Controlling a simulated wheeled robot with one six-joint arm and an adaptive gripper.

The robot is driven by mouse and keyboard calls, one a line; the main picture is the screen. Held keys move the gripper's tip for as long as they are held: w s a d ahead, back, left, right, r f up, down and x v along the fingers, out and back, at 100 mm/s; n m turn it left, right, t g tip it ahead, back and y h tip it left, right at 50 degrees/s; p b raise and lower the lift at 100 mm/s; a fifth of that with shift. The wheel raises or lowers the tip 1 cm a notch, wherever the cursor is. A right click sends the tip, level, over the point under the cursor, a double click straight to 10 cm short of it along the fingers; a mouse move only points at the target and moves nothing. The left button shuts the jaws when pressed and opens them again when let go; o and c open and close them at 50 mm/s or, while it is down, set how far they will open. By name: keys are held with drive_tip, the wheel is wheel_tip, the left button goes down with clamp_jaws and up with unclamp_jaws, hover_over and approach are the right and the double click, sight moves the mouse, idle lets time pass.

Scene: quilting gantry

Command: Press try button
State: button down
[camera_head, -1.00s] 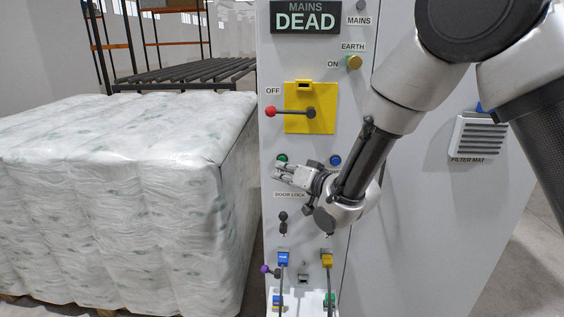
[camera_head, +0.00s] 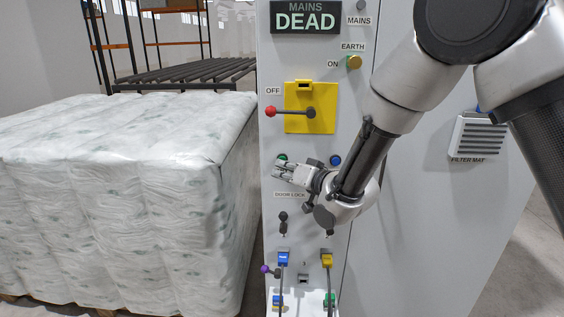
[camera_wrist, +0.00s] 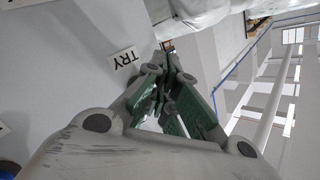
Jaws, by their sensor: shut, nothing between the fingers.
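A green button (camera_head: 282,158) sits on the grey cabinet front, above the door lock label. A TRY label (camera_wrist: 124,58) shows upside down in the wrist view, to the left of my fingers. My gripper (camera_head: 276,170) is shut and empty, pointing left just below the green button in the head view. My fingers (camera_wrist: 168,50) also show closed together in the wrist view, where the button itself cannot be made out. I cannot tell whether the fingertips touch it.
A blue button (camera_head: 335,160) is right of the green one. A yellow switch plate (camera_head: 320,122) with a red-knobbed handle (camera_head: 271,111) is above. Key switches and plugs sit below. A wrapped pallet load (camera_head: 110,190) stands close on the left. The display (camera_head: 305,17) reads MAINS DEAD.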

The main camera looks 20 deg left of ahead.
drive_tip(key=shift+w, duration=0.45)
drive_tip(key=shift+s, duration=0.2)
idle(0.4)
drive_tip(key=shift+s+d, duration=0.15)
drive_tip(key=shift+s, duration=0.55)
drive_tip(key=shift+s+d, duration=0.2)
drive_tip(key=shift+s, duration=0.6)
drive_tip(key=shift+s+d, duration=0.15)
drive_tip(key=shift+s, duration=0.65)
drive_tip(key=shift+s+d, duration=0.2)
drive_tip(key=shift+s, duration=0.6)
